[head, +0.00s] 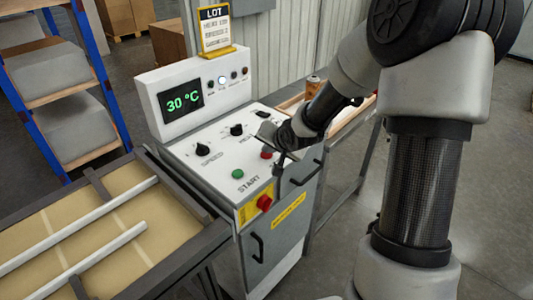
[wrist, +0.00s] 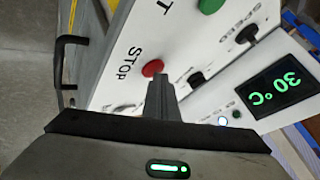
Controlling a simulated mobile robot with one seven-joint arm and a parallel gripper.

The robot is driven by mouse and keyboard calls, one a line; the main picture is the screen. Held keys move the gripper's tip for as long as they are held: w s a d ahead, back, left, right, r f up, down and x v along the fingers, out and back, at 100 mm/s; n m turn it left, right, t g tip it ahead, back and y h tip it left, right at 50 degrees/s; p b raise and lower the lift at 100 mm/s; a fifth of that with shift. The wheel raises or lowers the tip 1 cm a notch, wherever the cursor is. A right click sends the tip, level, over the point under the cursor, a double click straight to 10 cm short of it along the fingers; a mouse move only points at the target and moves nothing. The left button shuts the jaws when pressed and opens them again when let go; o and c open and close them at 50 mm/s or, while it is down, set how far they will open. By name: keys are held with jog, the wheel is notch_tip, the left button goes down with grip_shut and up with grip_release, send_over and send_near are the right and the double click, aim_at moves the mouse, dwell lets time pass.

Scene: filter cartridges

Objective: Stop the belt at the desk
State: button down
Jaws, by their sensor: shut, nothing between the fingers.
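The control desk (head: 195,165) has a sloped white panel. The red STOP button (head: 266,154) shows at the panel's right side, and in the wrist view the red STOP button (wrist: 153,68) is just beyond my fingertips. My gripper (head: 279,168) is shut and empty, pointing down over the panel; it also shows in the wrist view (wrist: 160,82). I cannot tell whether the fingertips touch the button. The green START button (head: 238,174) is left of it. The belt (head: 75,235) lies at the lower left with pale rails above it.
A larger red button (head: 264,202) sits on a yellow plate at the desk's front corner. Black knobs (head: 203,149) and a 30 °C display (head: 182,101) are behind. A LOT sign (head: 215,30) stands on top. A blue-framed shelf (head: 65,90) is at the left.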

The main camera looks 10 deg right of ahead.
aim_at(268, 156)
jog(key=shift+r+p, duration=0.8)
jog(key=shift+p, duration=0.05)
notch_tip(268, 156, up, 5)
jog(key=p, duration=0.4)
jog(key=shift+p, duration=0.4)
jog(key=shift+r, duration=0.1)
